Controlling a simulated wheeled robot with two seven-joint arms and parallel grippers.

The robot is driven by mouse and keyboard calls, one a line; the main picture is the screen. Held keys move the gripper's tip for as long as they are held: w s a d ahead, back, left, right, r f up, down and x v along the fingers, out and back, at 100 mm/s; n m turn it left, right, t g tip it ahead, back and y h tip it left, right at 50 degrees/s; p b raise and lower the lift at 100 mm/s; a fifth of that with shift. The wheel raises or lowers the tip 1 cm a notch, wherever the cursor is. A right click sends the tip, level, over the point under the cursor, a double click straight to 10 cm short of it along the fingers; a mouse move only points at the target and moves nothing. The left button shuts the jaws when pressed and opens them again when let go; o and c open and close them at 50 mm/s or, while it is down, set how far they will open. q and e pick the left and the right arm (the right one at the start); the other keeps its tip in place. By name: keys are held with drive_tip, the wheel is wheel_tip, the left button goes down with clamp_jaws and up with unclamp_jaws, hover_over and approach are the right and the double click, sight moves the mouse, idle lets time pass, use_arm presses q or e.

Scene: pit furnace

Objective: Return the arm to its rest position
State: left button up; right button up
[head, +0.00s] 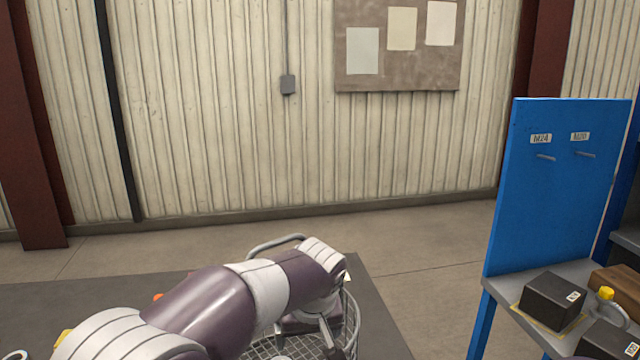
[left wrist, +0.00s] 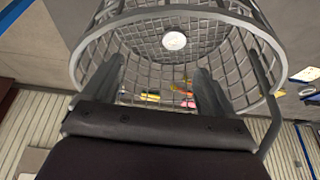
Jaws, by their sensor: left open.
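My left arm comes in from the lower left in the head view. Its gripper (head: 308,332) points down over a round wire-mesh basket (head: 351,318), which it partly hides. In the left wrist view the two fingers of the gripper (left wrist: 160,70) stand apart with nothing seen between them. The basket (left wrist: 262,38) lies just beyond them, with its rim and handle bar around the view. A small white round disc (left wrist: 174,40) shows within the basket. Whether the fingers touch the mesh cannot be told. My right gripper is not in view.
A blue panel (head: 550,200) with two labelled pegs stands at the right. Below it a grey shelf (head: 508,290) bears a dark box (head: 552,300) and other items. A dark mat (head: 90,305) lies on the floor. Open floor (head: 430,235) stretches to the corrugated wall.

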use_arm(q)
drive_tip(key=s+a+r+m+g+p, duration=0.1)
drive_tip(key=s+a+r+p, duration=0.1)
drive_tip(key=a+p, duration=0.3)
drive_tip(key=s+a+r+p, duration=0.2)
drive_tip(key=a+r+p, duration=0.1)
drive_tip(key=a+p, duration=0.15)
drive_tip(key=s+a+r+m+g+p, duration=0.1)
drive_tip(key=s+a+r+p, duration=0.2)
drive_tip(key=s+p, duration=0.3)
drive_tip(key=s+a+r+h+p, duration=0.1)
drive_tip(key=s+a+r+p, duration=0.2)
drive_tip(key=s+p, duration=0.3)
drive_tip(key=shift+s+a+m+g+p, duration=0.35)
drive_tip(key=shift+s+a+m+g, duration=0.05)
drive_tip(key=shift+s+a, duration=0.3)
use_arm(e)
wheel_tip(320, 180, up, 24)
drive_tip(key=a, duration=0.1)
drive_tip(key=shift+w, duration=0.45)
use_arm(q)
drive_tip(key=shift+a, duration=0.15)
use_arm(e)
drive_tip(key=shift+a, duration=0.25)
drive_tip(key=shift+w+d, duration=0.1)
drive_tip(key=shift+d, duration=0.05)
